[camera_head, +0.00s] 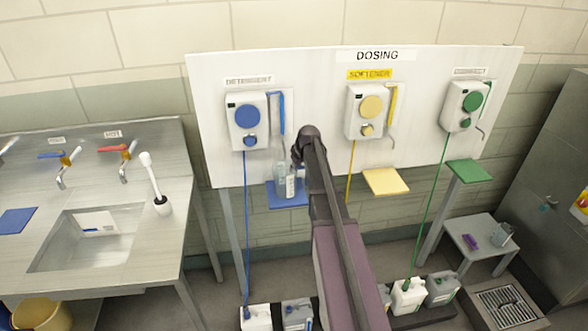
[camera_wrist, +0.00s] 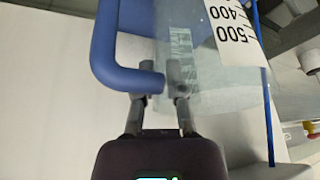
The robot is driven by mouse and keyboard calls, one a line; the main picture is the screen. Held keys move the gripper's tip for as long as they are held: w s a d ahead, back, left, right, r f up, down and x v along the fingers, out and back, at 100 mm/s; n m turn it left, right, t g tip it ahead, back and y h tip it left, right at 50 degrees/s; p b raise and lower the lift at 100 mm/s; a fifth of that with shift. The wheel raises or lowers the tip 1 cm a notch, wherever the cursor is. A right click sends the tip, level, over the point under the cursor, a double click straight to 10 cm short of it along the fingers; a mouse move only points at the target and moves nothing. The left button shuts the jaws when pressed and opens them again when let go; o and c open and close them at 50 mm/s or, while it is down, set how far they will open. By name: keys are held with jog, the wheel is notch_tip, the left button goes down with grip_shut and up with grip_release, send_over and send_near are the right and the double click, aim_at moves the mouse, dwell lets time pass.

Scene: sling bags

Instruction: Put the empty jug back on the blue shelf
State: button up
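The jug (camera_head: 291,187) is clear, with a white scale label, and stands upright in the head view at the blue shelf (camera_head: 276,200). I cannot tell whether its base touches the shelf. In the wrist view the clear jug (camera_wrist: 210,70) fills the upper middle, with its blue handle (camera_wrist: 103,50) on the left. My gripper (camera_wrist: 160,96) has its fingers close together at the handle's end, and seems shut on the jug by its handle. In the head view my arm hides the fingertips. I see no coloured liquid in the jug.
The detergent dispenser (camera_head: 247,120) is above the blue shelf. A yellow shelf (camera_head: 385,182) and a green shelf (camera_head: 469,171) are to the right. Canisters stand on the floor below; a small table (camera_head: 478,240) is at right.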

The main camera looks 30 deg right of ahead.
jog(key=shift+o, duration=0.8)
jog(key=shift+r, duration=0.15)
jog(key=p+v, duration=1.1)
jog(key=v, duration=0.1)
jog(key=shift+s, duration=0.1)
dwell(0.7)
jog(key=s+a+f+m+g+h, duration=0.1)
jog(key=s+a+g, duration=0.3)
jog(key=s+a, duration=1.9)
jog(key=a, duration=0.3)
jog(key=shift+s+f+m, duration=0.2)
jog(key=shift+s+m, duration=0.15)
jog(key=shift+m, duration=0.05)
